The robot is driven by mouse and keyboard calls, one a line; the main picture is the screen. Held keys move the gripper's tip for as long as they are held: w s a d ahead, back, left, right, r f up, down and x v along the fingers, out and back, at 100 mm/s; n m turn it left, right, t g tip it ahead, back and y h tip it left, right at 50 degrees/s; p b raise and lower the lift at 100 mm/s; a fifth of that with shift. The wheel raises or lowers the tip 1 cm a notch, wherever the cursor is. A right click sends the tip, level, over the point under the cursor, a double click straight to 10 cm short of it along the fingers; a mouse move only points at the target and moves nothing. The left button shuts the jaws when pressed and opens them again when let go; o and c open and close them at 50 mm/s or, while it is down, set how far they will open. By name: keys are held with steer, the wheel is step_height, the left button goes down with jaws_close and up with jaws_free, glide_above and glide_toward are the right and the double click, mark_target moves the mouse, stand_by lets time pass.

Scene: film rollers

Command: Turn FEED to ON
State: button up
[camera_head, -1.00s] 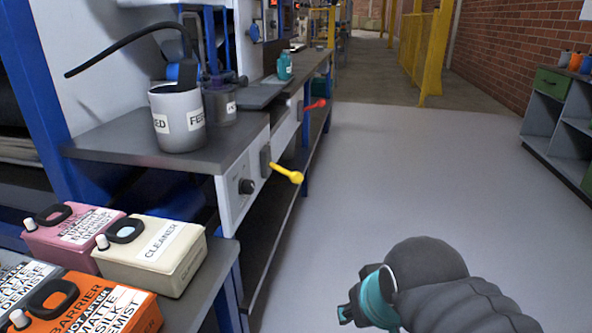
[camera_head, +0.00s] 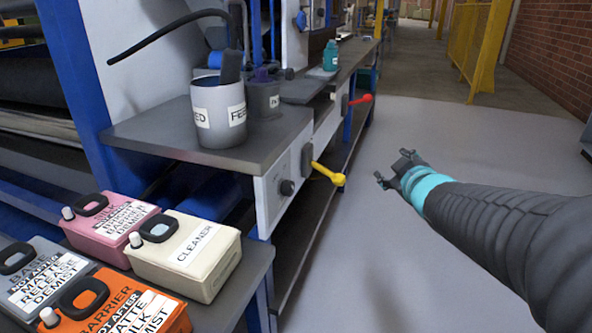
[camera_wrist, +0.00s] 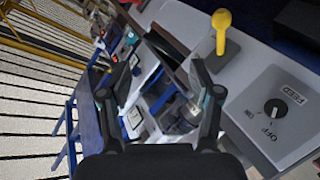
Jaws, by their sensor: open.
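The FEED knob (camera_wrist: 276,108) is a round black knob with a white pointer mark on a light grey plate, with the labels FEED, ON and OFF around it. In the wrist view its mark is on the side of OFF. In the head view the knob (camera_head: 287,187) sits on the white front panel below the bench top, left of the yellow lever (camera_head: 330,174). My gripper (camera_head: 393,167) is open and empty, in the air to the right of the panel, apart from the knob and lever. In the wrist view my gripper (camera_wrist: 160,90) has its fingers spread, the knob lying right of them.
A red lever (camera_head: 360,99) sticks out farther along the panel. A grey FEED pot (camera_head: 218,115) stands on the bench (camera_head: 150,136). CLEANER (camera_head: 190,257), pink (camera_head: 108,226) and orange (camera_head: 118,305) containers stand at the lower left. The floor right of the bench is clear.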

steer(key=w+a+f+n+y, duration=0.1)
steer(key=w+a+n+y, duration=0.2)
steer(key=n+y, duration=0.1)
steer(key=n+g+y, duration=0.9)
steer(key=y, duration=0.3)
glide_toward(293, 189)
steer(key=shift+n, duration=0.3)
steer(key=p+x, duration=0.1)
steer(key=x, duration=0.8)
steer(key=shift+a+p, duration=0.15)
steer(key=shift+p, duration=0.2)
steer(key=c, duration=1.1)
